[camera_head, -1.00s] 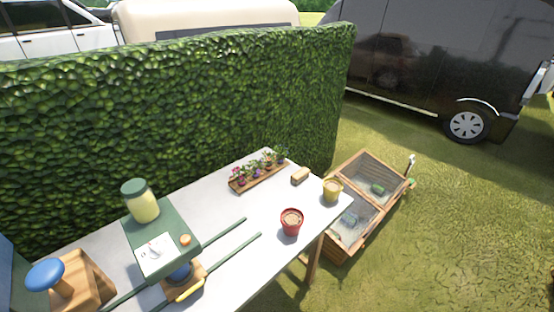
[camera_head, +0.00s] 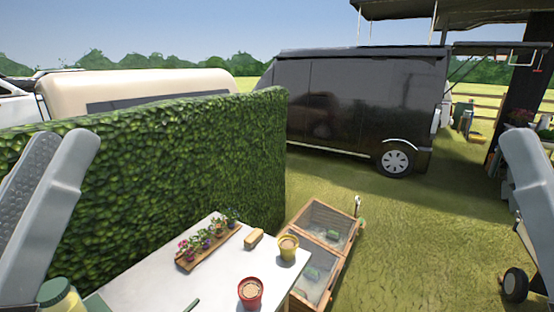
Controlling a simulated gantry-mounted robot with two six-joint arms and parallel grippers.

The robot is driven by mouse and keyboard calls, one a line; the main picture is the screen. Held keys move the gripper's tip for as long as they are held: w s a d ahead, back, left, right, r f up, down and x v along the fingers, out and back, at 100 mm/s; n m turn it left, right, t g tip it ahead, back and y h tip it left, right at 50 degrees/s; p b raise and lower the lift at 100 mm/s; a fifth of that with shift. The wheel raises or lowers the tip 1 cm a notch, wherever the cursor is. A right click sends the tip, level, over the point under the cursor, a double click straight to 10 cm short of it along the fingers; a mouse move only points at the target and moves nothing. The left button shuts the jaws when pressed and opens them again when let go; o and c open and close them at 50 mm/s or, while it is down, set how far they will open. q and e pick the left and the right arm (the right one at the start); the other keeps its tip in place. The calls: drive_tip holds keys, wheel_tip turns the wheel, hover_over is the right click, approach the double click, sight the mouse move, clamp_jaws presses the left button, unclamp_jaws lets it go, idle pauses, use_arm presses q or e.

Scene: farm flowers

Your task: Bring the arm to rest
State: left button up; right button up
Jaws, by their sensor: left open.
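My left gripper (camera_head: 62,150) is raised at the left edge of the head view, in front of the hedge. Its two grey fingers stand a little apart with nothing between them. It is well clear of the table top. At the right edge a grey part (camera_head: 532,185), which looks like a finger of my right gripper, is cut off by the frame. Its jaws cannot be made out.
The white table (camera_head: 160,275) bears a tray of flowers (camera_head: 195,252), a sponge-like block (camera_head: 254,238), a yellow pot (camera_head: 288,248), a red pot (camera_head: 250,292) and a green-lidded jar (camera_head: 62,298). Beyond are a hedge (camera_head: 180,160), a wooden cold frame (camera_head: 325,235) and a black van (camera_head: 345,100).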

use_arm(q)
wheel_tip(320, 180, up, 34)
drive_tip(key=s+a+t+y+p, duration=0.1)
drive_tip(key=a+y+p, duration=0.25)
drive_tip(key=p, duration=3.05)
wheel_tip(320, 180, down, 43)
drive_tip(key=b, duration=4.3)
drive_tip(key=shift+d, duration=0.35)
drive_tip(key=shift+y, duration=0.25)
